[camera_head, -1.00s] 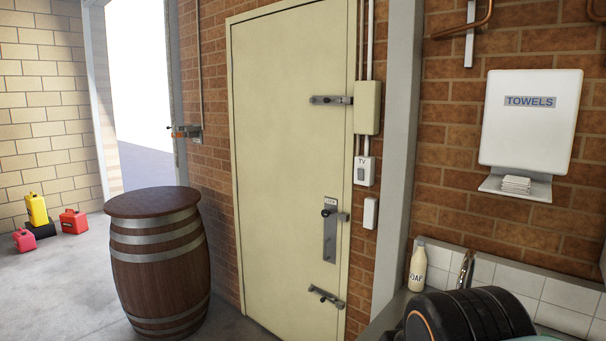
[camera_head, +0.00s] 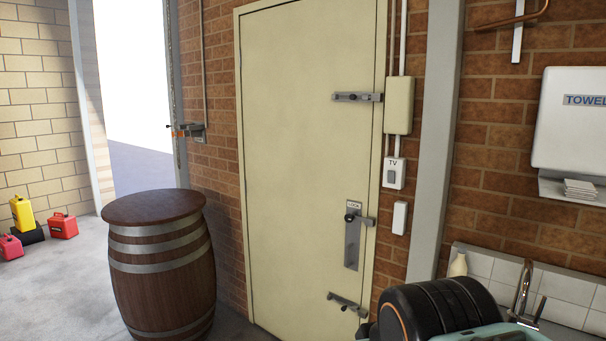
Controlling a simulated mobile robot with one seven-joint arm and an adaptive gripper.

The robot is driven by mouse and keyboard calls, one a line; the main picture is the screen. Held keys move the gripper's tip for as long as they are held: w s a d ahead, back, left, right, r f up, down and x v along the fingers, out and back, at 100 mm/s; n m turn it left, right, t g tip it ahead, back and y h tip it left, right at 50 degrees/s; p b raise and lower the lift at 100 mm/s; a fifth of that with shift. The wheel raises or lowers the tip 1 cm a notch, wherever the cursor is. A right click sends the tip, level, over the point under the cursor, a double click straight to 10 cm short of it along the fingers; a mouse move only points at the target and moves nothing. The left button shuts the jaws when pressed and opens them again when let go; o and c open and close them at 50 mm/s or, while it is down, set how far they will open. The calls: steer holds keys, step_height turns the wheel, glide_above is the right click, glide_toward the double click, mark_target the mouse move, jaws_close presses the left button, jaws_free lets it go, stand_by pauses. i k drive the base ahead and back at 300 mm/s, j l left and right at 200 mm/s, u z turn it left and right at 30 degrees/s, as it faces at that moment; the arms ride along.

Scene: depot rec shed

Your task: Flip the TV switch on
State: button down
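The TV switch (camera_head: 394,173) is a small pale box marked "TV" on the brick wall, just right of the cream door. A grey rocker shows on its lower half; I cannot tell its position at this size. It sits below a larger cream box (camera_head: 399,105) and above a small plain white box (camera_head: 400,217). A dark rounded part of my own arm shows at the bottom right, below the switch in the picture and apart from it. My gripper's fingers are not in view.
The closed cream door (camera_head: 300,170) has several metal latches. A wooden barrel (camera_head: 160,262) stands to its left. A grey post (camera_head: 433,140) runs right of the switch. A sink tap (camera_head: 522,290), a bottle (camera_head: 458,265) and a towel dispenser (camera_head: 572,125) are at the right.

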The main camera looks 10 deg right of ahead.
mark_target(391, 173)
steer(key=i+j, duration=0.6)
steer(key=i, duration=0.15)
steer(key=i+l, duration=0.1)
steer(key=i, duration=0.25)
steer(key=i+l+u, duration=0.1)
steer(key=i, duration=0.2)
steer(key=k+u, duration=0.15)
steer(key=i+z, duration=0.15)
